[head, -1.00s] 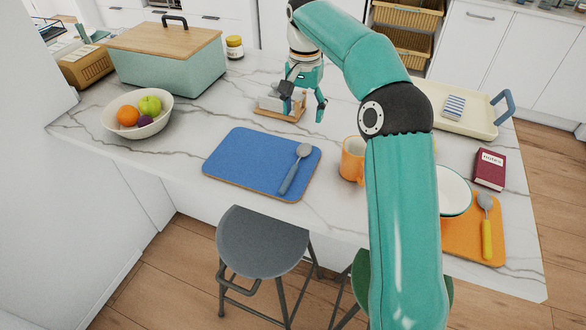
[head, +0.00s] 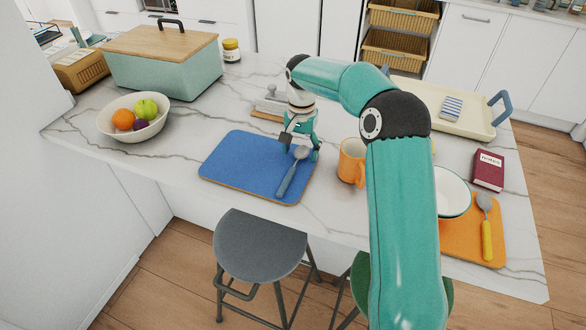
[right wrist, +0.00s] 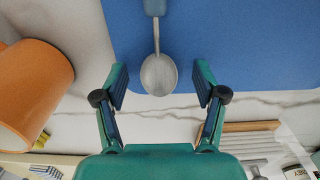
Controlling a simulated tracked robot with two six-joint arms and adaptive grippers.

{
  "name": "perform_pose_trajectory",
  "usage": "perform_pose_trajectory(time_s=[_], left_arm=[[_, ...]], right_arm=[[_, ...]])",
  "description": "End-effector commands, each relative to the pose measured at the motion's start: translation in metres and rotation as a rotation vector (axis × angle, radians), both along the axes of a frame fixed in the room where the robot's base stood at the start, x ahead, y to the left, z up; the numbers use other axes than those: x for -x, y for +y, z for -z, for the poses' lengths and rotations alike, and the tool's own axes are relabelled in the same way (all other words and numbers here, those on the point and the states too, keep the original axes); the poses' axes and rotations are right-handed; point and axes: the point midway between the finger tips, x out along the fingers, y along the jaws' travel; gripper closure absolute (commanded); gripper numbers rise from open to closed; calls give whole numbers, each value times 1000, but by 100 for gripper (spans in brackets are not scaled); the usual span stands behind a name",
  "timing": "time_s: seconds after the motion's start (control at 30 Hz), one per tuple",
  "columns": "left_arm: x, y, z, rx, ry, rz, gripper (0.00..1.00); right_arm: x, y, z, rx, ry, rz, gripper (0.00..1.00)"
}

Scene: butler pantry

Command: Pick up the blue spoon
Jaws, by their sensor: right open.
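The blue spoon (head: 291,173) lies on the blue mat (head: 237,160), with its grey bowl toward the back and its blue handle toward the front edge. My right gripper (head: 299,156) is open above the bowl end of the spoon, at the mat's back right corner. In the right wrist view the spoon's grey bowl (right wrist: 158,75) lies between the two open fingers (right wrist: 160,88), not gripped. Only part of the blue handle (right wrist: 154,7) shows there, at the top edge. My left gripper is not in view.
An orange mug (head: 350,162) stands just right of the mat. A fruit bowl (head: 110,128) stands to the left. A butter dish on a wooden board (head: 266,110) is behind the gripper. A yellow-handled spoon (head: 486,228) lies on an orange mat (head: 459,240) at the right.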

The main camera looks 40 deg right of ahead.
Motion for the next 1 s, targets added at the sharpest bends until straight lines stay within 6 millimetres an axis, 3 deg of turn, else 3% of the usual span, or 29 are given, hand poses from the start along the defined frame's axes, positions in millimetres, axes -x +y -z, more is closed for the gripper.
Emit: perform_pose_trajectory(time_s=[0.2, 0.5, 0.6, 1.0], left_arm=[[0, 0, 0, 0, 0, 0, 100], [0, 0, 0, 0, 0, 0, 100], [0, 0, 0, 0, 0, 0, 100], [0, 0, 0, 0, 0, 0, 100]], right_arm=[[0, 0, 1, 0, 0, 0, 31], [-1, 1, 0, 0, 0, -1, 81], [-1, 1, 0, 0, -1, -1, 94], [-1, 1, -6, 0, -1, -1, 94]])
